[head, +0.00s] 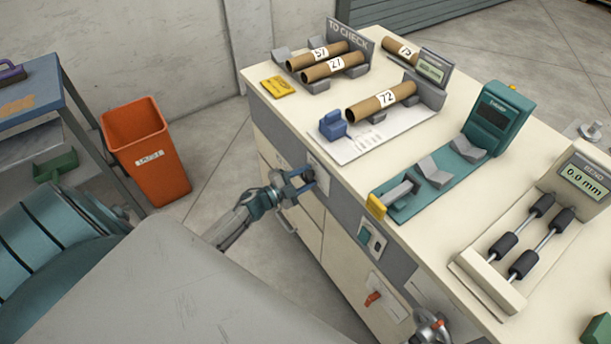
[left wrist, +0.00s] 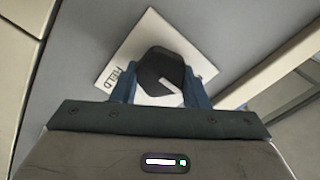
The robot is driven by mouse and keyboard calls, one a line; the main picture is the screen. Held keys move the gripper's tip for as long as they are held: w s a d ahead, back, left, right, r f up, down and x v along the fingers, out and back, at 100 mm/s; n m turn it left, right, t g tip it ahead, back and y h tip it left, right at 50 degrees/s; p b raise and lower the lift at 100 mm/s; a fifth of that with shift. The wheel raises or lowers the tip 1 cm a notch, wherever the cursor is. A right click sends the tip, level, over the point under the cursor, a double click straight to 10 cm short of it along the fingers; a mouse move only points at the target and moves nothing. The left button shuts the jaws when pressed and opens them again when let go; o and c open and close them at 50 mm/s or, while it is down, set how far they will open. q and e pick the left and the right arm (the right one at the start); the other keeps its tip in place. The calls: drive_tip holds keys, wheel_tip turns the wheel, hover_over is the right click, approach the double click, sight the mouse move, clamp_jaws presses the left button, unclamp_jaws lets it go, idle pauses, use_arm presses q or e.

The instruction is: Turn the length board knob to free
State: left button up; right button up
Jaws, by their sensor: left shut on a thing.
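The black knob (head: 308,173) sits on a pale plate on the grey front panel of the bench, below the length board (head: 375,135). The board is white, with a blue stop (head: 333,125) and tube 72 (head: 381,101) over it. My left gripper (head: 292,182) is at the knob. In the left wrist view its two blue fingers (left wrist: 160,92) are shut on the black knob (left wrist: 160,67), one at each side. A white mark on the knob points to the lower right. The plate (left wrist: 112,80) reads HELD at its left corner; other lettering is hidden.
Tubes 57 (head: 317,55) and 27 (head: 334,67) lie on the TO CHECK rack. A teal gauge stand (head: 440,172) and a roller unit reading 0.0 mm (head: 525,240) stand to the right. An orange bin (head: 147,150) stands on the floor at left.

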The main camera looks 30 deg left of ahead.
drive_tip(key=shift+w, duration=0.1)
idle(0.4)
use_arm(q)
drive_tip(key=o, duration=1)
drive_tip(key=shift+c, duration=0.2)
use_arm(e)
drive_tip(key=shift+r, duration=0.1)
use_arm(q)
drive_tip(key=shift+s+a+f, duration=0.15)
drive_tip(key=shift+s+a, duration=0.1)
drive_tip(key=shift+s, duration=0.25)
drive_tip(key=b+v, duration=0.2)
drive_tip(key=v, duration=0.7)
drive_tip(key=shift+s+a, duration=0.2)
drive_tip(key=shift+s, duration=0.15)
use_arm(e)
drive_tip(key=shift+w+d+f, duration=0.1)
drive_tip(key=shift+w+f, duration=0.1)
drive_tip(key=shift+f, duration=0.35)
drive_tip(key=shift+w+f, duration=0.15)
drive_tip(key=shift+f, duration=0.4)
